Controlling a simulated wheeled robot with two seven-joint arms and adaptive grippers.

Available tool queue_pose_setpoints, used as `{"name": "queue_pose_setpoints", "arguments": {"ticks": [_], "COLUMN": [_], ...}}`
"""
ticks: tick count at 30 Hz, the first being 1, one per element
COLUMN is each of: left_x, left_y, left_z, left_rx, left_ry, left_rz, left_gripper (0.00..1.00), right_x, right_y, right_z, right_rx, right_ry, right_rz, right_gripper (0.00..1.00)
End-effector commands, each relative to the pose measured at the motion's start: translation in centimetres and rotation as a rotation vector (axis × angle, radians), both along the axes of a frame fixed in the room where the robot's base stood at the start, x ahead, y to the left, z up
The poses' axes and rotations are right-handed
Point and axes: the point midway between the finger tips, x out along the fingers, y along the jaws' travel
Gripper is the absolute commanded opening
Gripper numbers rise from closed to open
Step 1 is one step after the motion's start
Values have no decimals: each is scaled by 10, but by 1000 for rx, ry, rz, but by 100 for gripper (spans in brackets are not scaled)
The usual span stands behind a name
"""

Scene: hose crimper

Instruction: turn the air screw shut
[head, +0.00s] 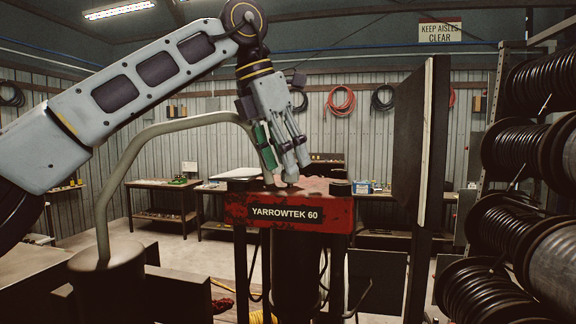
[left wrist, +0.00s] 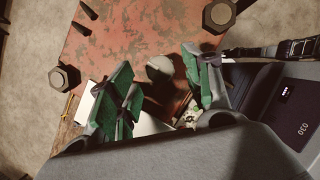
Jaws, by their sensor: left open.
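The red crimper (head: 272,213), labelled YARROWTEK 60, stands in the middle of the head view. Its worn red top plate (left wrist: 125,40) fills the upper part of the left wrist view. A small round grey head, which looks like the air screw (left wrist: 160,68), sits on that plate. My left gripper (head: 286,172) points down at the top of the crimper, open, with its green-padded fingers (left wrist: 165,88) on either side of the screw head. I cannot tell whether they touch it. In the head view the fingertips mostly hide the screw. My right gripper is not in view.
Hex bolts (left wrist: 63,78) stand up from the plate near the fingers. A bent grey pipe (head: 103,200) arches up left of the crimper. A tall dark panel (head: 408,140) stands to its right, and hose reels (head: 500,215) fill the right side. Workbenches (head: 160,184) line the back.

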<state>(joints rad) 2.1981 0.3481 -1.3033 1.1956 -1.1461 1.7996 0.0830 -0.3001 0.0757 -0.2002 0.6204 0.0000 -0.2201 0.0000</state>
Motion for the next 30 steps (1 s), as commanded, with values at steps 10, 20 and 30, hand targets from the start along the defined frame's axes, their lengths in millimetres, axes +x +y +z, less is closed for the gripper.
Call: {"name": "queue_pose_setpoints", "arguments": {"ticks": [10,20,30], "left_x": [4,4,4], "left_y": [-7,-7,-7], "left_z": [-18,-19,-19], "left_rx": [-1,-1,-1], "left_ry": [-1,-1,-1], "left_rz": [0,0,0], "left_gripper": [50,42,6], "right_x": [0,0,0], "right_y": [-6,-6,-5], "right_z": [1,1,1], "right_rx": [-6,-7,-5], "right_ry": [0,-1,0], "right_rz": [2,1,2], "right_gripper": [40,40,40]}}
